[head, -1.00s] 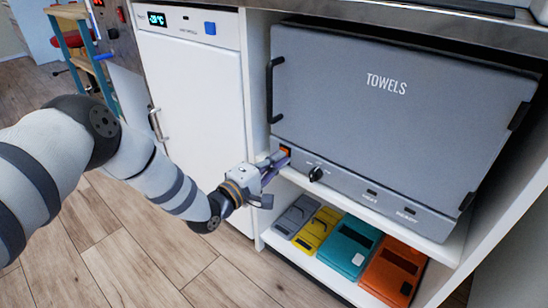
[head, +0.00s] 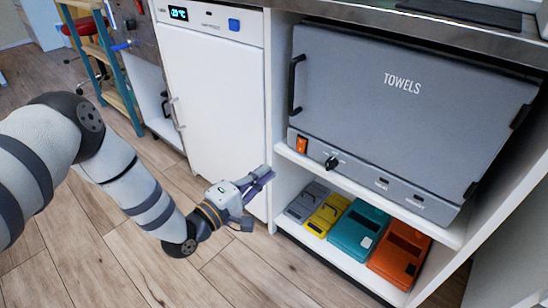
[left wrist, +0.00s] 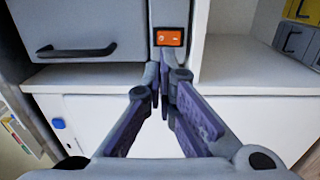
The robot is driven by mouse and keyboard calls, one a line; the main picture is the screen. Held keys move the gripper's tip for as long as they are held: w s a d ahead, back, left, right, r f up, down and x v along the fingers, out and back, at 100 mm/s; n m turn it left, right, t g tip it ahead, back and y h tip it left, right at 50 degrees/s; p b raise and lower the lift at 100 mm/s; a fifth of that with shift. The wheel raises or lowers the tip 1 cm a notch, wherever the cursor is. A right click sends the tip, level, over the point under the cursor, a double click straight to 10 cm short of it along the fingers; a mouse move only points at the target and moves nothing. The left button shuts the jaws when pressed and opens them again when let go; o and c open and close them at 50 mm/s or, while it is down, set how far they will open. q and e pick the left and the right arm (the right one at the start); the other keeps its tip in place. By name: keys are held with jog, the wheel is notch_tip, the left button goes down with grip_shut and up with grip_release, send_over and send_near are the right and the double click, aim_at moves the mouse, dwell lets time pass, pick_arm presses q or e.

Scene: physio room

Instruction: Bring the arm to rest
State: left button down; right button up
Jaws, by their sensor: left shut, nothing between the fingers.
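My left arm reaches in from the left in the head view. My left gripper (head: 262,179) is shut and empty, in front of the white cabinet's lower right side and left of the towel warmer. In the left wrist view its purple-padded fingers (left wrist: 163,75) meet at the tips, just below the orange rocker switch (left wrist: 169,38). The grey towel warmer (head: 390,105) sits on a shelf, with the orange switch (head: 302,144) at its lower left, now uncovered and apart from my gripper. My right gripper is not in view.
A white fridge-like cabinet (head: 215,100) with a digital display stands left of the warmer. Grey, yellow, teal (head: 357,232) and orange (head: 400,254) cases lie on the lower shelf. Wooden floor (head: 130,260) is open below my arm. A wooden ladder-like rack stands far left.

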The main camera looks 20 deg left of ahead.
pick_arm(q)
jog(key=shift+s+a, duration=0.2)
jog(key=shift+s, duration=0.35)
jog(key=shift+f, duration=0.1)
